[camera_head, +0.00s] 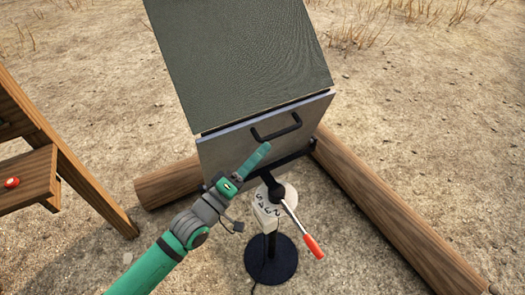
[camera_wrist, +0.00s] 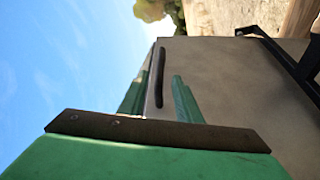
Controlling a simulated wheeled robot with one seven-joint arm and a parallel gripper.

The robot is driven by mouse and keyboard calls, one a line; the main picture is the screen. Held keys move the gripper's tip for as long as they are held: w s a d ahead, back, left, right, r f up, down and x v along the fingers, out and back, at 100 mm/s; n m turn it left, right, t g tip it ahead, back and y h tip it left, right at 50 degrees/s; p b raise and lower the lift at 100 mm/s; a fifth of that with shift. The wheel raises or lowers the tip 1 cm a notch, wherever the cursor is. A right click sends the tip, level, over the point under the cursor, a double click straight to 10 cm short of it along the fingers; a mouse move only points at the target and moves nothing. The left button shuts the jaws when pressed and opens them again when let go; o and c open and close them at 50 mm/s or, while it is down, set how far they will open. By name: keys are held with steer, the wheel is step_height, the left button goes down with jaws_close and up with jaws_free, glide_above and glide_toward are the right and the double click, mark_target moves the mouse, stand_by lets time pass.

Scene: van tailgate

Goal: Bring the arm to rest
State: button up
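My arm reaches in from the lower left of the head view. My gripper (camera_head: 264,151) is in front of a grey panel (camera_head: 225,150) with its tips just below the black handle (camera_head: 276,127). In the wrist view the two green fingers of my gripper (camera_wrist: 158,98) stand apart. The black handle also shows there (camera_wrist: 157,80), in line with the gap between the fingers. I see no finger closed on it. How far the tips are from the handle is hard to tell.
A dark green sheet (camera_head: 240,55) slopes above the panel. A wooden frame (camera_head: 85,190) with a red button (camera_head: 12,182) is left.

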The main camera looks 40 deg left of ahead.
steer(key=s+d+f+m+g, duration=0.2)
steer(key=s+d+f+m, duration=0.2)
steer(key=s+d+f, duration=0.4)
steer(key=s+d+f+m+g, duration=0.1)
steer(key=s+d+f+m, duration=0.3)
steer(key=s+f, duration=0.4)
steer(key=s+d+f+m, duration=0.1)
steer(key=s+d, duration=0.2)
steer(key=d, duration=0.3)
steer(key=s+d+f+m+g, duration=0.1)
steer(key=s+d+m, duration=0.1)
steer(key=d, duration=0.5)
steer(key=s+d+f+m, duration=0.1)
steer(key=s+d+m, duration=0.1)
steer(key=s+d, duration=0.2)
steer(key=d, duration=0.3)
steer(key=shift+d+f+g, duration=0.25)
steer(key=shift+f+g, duration=0.05)
